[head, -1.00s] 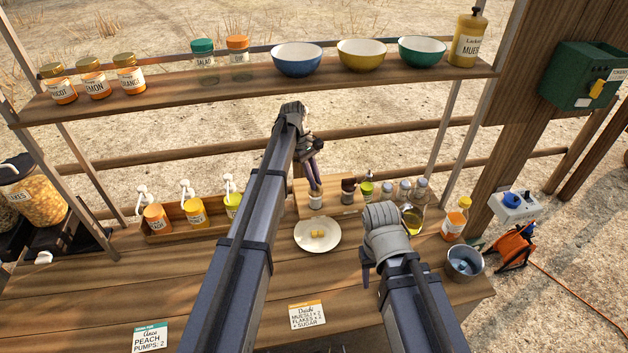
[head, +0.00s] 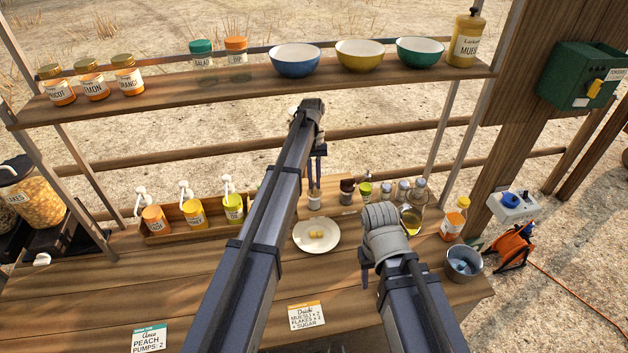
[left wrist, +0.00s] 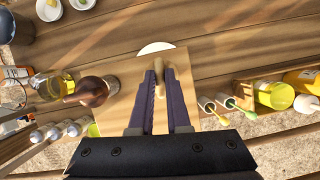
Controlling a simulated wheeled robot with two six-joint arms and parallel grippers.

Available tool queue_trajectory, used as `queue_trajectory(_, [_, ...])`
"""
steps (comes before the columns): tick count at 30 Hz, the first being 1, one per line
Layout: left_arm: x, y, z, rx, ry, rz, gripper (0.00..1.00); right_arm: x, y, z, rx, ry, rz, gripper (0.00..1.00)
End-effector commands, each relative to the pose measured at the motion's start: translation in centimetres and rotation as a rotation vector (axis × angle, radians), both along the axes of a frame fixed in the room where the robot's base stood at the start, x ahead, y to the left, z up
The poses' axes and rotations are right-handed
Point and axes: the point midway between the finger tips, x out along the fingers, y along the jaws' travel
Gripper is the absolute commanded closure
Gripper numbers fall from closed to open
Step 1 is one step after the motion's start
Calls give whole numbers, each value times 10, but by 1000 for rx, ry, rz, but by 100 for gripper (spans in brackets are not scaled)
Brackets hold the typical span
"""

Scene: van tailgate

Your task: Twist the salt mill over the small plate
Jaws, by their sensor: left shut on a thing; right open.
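The salt mill (head: 314,201) is a small pale mill with a label, upright at the wooden board behind the small plate. My left gripper (head: 317,178) comes down on it from above and is shut on its top; the fingers hide part of it. In the left wrist view a light wooden piece of the mill (left wrist: 158,66) shows between the fingers. I cannot tell whether its base touches the board. The small white plate (head: 302,244) lies in front of the mill with two yellow pieces on it. My right gripper (head: 366,272) is open and empty, right of the plate.
A dark brown mill (head: 347,192) stands just right of the salt mill. Several bottles (head: 403,190) stand further right, and a metal cup (head: 463,264) is at the right edge. Pump bottles (head: 194,214) stand in a rack at left.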

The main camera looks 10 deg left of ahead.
Motion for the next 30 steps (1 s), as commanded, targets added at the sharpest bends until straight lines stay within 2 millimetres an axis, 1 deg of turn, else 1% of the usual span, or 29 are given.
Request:
queue_trajectory(6, [1, 0, 0, 1, -2, -37, 100, 0, 0, 0, 0, 0, 0, 50])
queue_trajectory(19, [1, 0, 0, 0, -2, -42, 100, 0, 0, 0, 0, 0, 0, 50])
queue_trajectory(20, [1, 0, 0, 0, -2, -42, 82, 0, 0, 0, 0, 0, 0, 50])
queue_trajectory(21, [1, 0, 0, 0, -2, -42, 77, 0, 0, 0, 0, 0, 0, 50])
queue_trajectory(27, [0, 0, 0, 0, -1, -41, 55, 0, 0, 0, 0, 0, 0, 50])
queue_trajectory(30, [0, 0, 0, 0, -1, -41, 55, 0, 0, 0, 0, 0, 0, 50])
